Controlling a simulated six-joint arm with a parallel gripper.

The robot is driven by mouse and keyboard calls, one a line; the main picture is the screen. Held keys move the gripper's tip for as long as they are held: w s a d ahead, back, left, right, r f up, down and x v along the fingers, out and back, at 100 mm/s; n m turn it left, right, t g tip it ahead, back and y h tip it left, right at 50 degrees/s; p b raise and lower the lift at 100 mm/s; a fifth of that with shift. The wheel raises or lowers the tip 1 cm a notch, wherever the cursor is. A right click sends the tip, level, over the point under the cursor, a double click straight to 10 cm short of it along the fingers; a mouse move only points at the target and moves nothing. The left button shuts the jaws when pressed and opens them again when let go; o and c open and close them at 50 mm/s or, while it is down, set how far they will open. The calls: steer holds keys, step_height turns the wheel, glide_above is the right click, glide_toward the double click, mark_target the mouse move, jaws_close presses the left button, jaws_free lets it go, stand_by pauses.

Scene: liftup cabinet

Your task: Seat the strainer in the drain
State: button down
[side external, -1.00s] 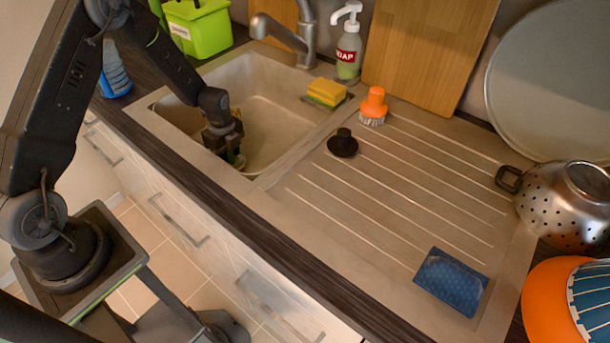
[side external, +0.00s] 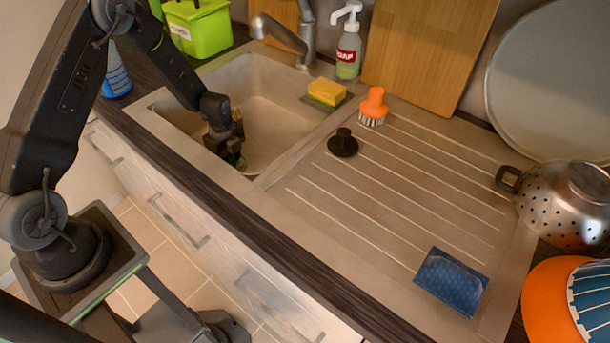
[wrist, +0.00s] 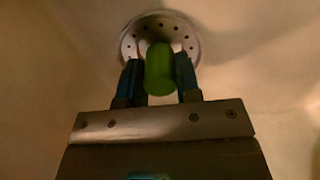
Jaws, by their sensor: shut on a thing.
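The strainer (wrist: 129,43) is a round metal disc with a ring of holes, at the top middle of the wrist view. A green knob (wrist: 159,72) stands in front of its centre. My gripper (wrist: 159,70) is shut on this knob, with blue-lined fingers on either side. In the side view my gripper (side external: 236,160) is low inside the sink basin (side external: 268,88), near its front right side. The drain cannot be made out; the disc and my gripper cover that area. I cannot tell whether the strainer is seated or above the drain.
A tap (side external: 285,36) overhangs the basin's back. A sponge (side external: 326,92), soap bottle (side external: 348,45), orange brush (side external: 373,105) and black plug (side external: 342,144) stand to the right. A blue cloth (side external: 451,282) and colander (side external: 565,205) are further right.

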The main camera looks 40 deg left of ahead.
steer(key=shift+f, duration=0.1)
steer(key=c, duration=0.7)
jaws_free()
steer(key=shift+c, duration=1.6)
steer(key=shift+r, duration=0.25)
steer(key=shift+r, duration=0.8)
steer(key=shift+r, duration=0.1)
steer(key=shift+r, duration=2.4)
